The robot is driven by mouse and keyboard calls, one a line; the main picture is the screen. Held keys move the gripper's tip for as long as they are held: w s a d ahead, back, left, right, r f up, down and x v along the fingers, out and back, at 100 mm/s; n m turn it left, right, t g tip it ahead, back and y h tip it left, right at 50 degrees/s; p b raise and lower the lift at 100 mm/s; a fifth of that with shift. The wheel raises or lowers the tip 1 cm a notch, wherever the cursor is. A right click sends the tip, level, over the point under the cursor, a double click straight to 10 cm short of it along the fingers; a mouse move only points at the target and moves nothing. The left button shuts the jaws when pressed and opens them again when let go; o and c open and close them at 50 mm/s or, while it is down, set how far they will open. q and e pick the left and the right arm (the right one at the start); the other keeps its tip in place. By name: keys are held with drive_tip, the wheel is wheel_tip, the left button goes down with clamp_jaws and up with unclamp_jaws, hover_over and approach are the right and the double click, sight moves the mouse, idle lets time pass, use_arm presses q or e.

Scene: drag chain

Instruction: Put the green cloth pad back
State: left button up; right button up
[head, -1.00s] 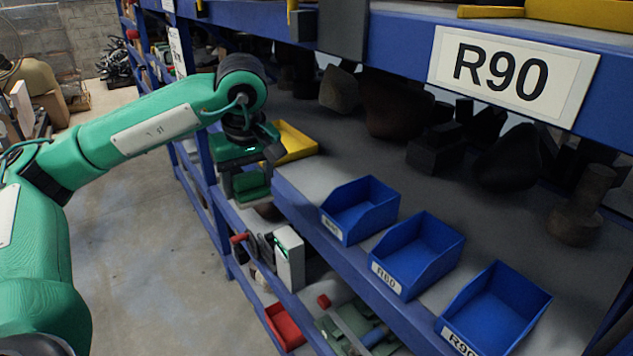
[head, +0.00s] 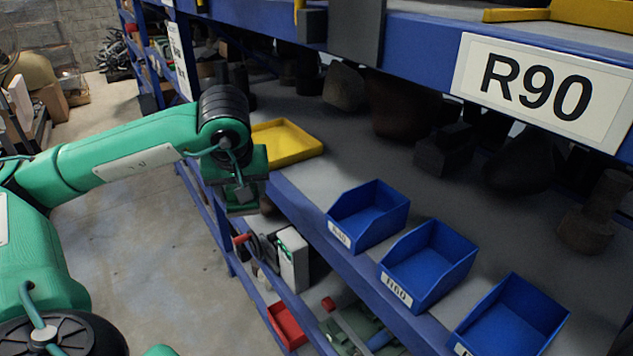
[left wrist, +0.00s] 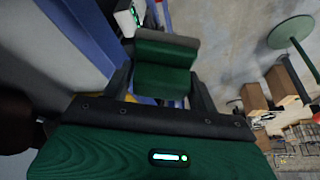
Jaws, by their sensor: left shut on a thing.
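The green cloth pad (left wrist: 163,80) shows in the left wrist view as a dark green block with a grey-green upper part, between the two dark fingers. My left gripper (left wrist: 162,88) is shut on it. In the head view my left gripper (head: 243,203) hangs fingers-down just off the front edge of the shelf, in front of the yellow tray (head: 288,146). The pad is dark and hard to make out there. The yellow tray lies on the shelf and looks empty. My right gripper is out of view.
Blue bins (head: 368,216) line the shelf's front edge to the right. Dark parts (head: 440,150) stand behind them. The lower shelf holds a white box (head: 292,262) and a red bin (head: 287,325). Open floor (head: 150,230) lies left of the rack.

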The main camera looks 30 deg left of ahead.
use_arm(q)
drive_tip(key=p, duration=0.6)
hover_over(314, 187)
drive_tip(key=s+d, duration=0.1)
wheel_tip(314, 187, down, 3)
drive_tip(key=shift+r+p, duration=0.1)
drive_tip(key=shift+p, duration=1.1)
drive_tip(key=shift+f, duration=0.4)
drive_tip(key=o, duration=0.4)
drive_tip(key=shift+f, duration=0.1)
drive_tip(key=o, duration=0.5)
